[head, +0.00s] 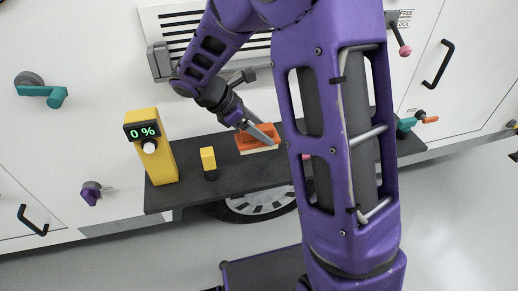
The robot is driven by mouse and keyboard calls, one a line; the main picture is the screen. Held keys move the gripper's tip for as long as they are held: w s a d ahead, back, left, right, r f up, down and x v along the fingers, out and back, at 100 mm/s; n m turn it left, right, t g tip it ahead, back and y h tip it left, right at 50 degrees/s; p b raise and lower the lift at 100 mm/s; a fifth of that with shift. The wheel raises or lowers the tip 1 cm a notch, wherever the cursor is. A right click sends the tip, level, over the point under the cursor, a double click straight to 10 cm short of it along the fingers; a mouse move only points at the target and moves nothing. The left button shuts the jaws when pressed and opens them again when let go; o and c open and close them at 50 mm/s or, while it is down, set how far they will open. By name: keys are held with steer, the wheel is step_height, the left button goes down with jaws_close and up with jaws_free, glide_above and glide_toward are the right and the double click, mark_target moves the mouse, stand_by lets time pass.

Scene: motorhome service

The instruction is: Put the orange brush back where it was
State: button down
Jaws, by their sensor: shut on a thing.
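The orange brush (257,137) with pale bristles along its lower side is on or just above the dark shelf (226,183), right of the small yellow block. I cannot tell whether the bristles touch the shelf. My gripper (262,136) comes down from the upper left and is shut on the orange brush. Part of the shelf to the right of the brush is hidden behind my purple arm.
A yellow post (157,160) with a display reading 0 % stands on the shelf's left end. A small yellow block (208,160) on a dark base stands between it and the brush. A vent (180,35), handles and knobs stick out from the white wall. The shelf front is clear.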

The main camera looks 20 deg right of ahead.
mark_target(240, 133)
step_height(240, 133, down, 6)
steer(key=shift+b, duration=0.4)
jaws_free()
steer(key=p+v, duration=0.1)
steer(key=v, duration=1.1)
steer(key=shift+p, duration=0.3)
